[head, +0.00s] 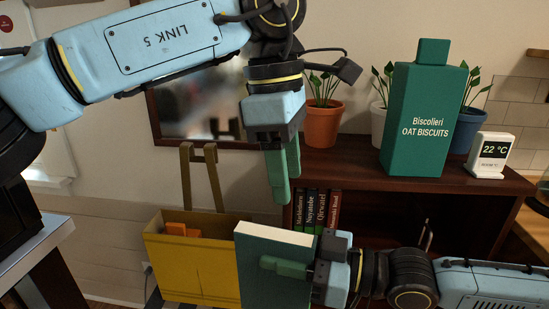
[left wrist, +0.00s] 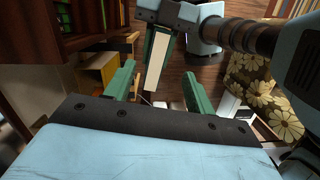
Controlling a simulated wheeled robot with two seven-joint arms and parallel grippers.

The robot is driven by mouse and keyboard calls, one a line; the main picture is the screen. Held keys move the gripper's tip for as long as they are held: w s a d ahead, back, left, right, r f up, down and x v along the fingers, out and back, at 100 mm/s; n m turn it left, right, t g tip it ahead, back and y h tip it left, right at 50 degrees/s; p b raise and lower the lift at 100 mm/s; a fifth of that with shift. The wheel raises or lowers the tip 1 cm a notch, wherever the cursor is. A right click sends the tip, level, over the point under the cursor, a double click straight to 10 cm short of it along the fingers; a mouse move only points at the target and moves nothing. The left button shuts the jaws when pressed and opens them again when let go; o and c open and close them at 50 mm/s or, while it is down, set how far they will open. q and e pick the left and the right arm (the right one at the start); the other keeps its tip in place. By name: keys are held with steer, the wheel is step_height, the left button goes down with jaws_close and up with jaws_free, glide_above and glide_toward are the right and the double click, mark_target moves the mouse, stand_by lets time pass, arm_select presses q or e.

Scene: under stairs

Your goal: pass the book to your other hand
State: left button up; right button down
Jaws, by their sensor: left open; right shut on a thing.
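A green book (head: 262,275) with cream page edges stands upright at the lower middle of the head view. My right gripper (head: 290,268) is shut on it from the right side, with one green finger across the cover. My left gripper (head: 281,180) is open and empty, pointing down above the book's top edge, apart from it. In the left wrist view the book (left wrist: 157,72) appears edge-on beyond the two spread fingers of my left gripper (left wrist: 160,90), roughly in line with the gap between them.
A yellow bag (head: 195,262) with upright handles stands left of the book. A dark wooden shelf (head: 400,178) behind carries a green biscuit box (head: 425,110), a temperature display (head: 490,155) and potted plants (head: 322,122). Several books (head: 318,208) stand inside the shelf.

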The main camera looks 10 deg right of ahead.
mark_target(274, 234)
steer(key=shift+r, duration=0.1)
arm_select(q)
steer(key=shift+t+y, duration=0.4)
steer(key=shift+y, duration=0.3)
steer(key=f, duration=0.3)
steer(key=a+f, duration=0.1)
steer(key=f, duration=0.6)
steer(key=shift+w+a+f, duration=0.2)
steer(key=shift+a+f, duration=0.05)
steer(key=shift+f, duration=0.15)
steer(key=c, duration=1.2)
arm_select(e)
steer(key=c, duration=1)
jaws_free()
steer(key=shift+d, duration=0.1)
